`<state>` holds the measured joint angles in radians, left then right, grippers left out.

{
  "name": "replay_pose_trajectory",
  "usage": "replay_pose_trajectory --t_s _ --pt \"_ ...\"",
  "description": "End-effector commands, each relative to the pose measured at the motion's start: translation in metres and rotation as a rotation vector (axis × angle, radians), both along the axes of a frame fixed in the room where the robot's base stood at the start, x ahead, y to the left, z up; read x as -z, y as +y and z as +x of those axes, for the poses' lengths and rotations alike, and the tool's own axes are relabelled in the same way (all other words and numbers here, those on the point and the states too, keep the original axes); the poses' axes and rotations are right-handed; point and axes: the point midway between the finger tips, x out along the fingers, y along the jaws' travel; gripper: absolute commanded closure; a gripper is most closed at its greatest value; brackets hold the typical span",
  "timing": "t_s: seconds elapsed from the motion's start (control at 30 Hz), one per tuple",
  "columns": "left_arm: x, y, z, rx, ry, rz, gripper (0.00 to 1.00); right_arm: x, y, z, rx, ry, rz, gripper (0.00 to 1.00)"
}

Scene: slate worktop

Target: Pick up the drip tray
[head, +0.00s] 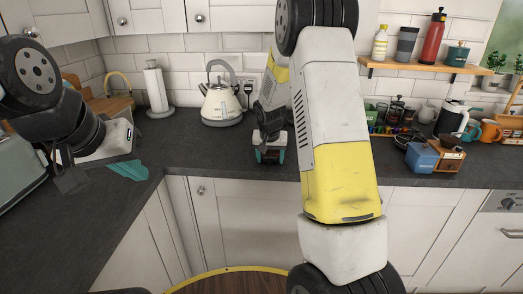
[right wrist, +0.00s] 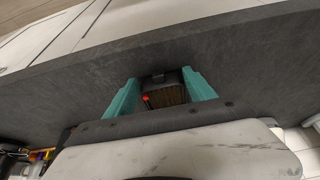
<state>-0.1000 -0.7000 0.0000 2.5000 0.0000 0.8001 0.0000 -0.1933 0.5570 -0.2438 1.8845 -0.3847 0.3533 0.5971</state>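The drip tray (right wrist: 167,97) shows in the right wrist view as a small dark box with a brown slatted top and a red dot. It lies between the two teal fingers of my right gripper (right wrist: 161,90), one on each side; I cannot tell whether they press on it. In the head view my right gripper (head: 270,155) is low over the worktop near its front edge, and the tray is mostly hidden there. My left gripper (head: 127,169) is over the worktop at the left, away from the tray, with nothing visible in it.
The slate worktop (head: 222,160) is clear around my right gripper. A cream kettle (head: 221,104) and a paper towel holder (head: 156,91) stand behind. A blue box (head: 422,158), a wooden grinder (head: 447,155) and several mugs stand right. A green toaster (head: 18,170) is at far left.

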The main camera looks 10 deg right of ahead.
Motion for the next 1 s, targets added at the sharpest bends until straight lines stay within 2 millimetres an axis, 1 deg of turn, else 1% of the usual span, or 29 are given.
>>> replay_pose_trajectory --t_s 0.03,0.17,0.2,0.47,0.7,0.87,1.0 --pt "0.000 0.000 0.000 0.000 0.000 0.000 1.00 0.000 0.000 0.000 0.000 0.000 0.000 0.68" --pt "0.000 0.000 0.000 0.000 0.000 0.000 1.00 0.000 0.000 0.000 0.000 0.000 0.000 0.93" --pt "0.000 0.000 0.000 0.000 0.000 0.000 1.00 0.000 0.000 0.000 0.000 -0.001 0.000 0.95" --pt "0.000 0.000 0.000 0.000 0.000 0.000 1.00 -0.001 0.000 0.000 0.000 -0.001 0.000 0.95" --pt "0.000 0.000 0.000 0.000 0.000 0.000 1.00 -0.007 0.001 -0.001 -0.001 -0.002 0.000 0.95" --pt "0.000 0.000 0.000 0.000 0.000 0.000 1.00 -0.007 0.004 -0.012 -0.002 0.000 -0.001 0.95" --pt "0.000 0.000 0.000 0.000 0.000 0.000 1.00 -0.007 0.009 -0.027 -0.002 0.000 0.000 0.95"
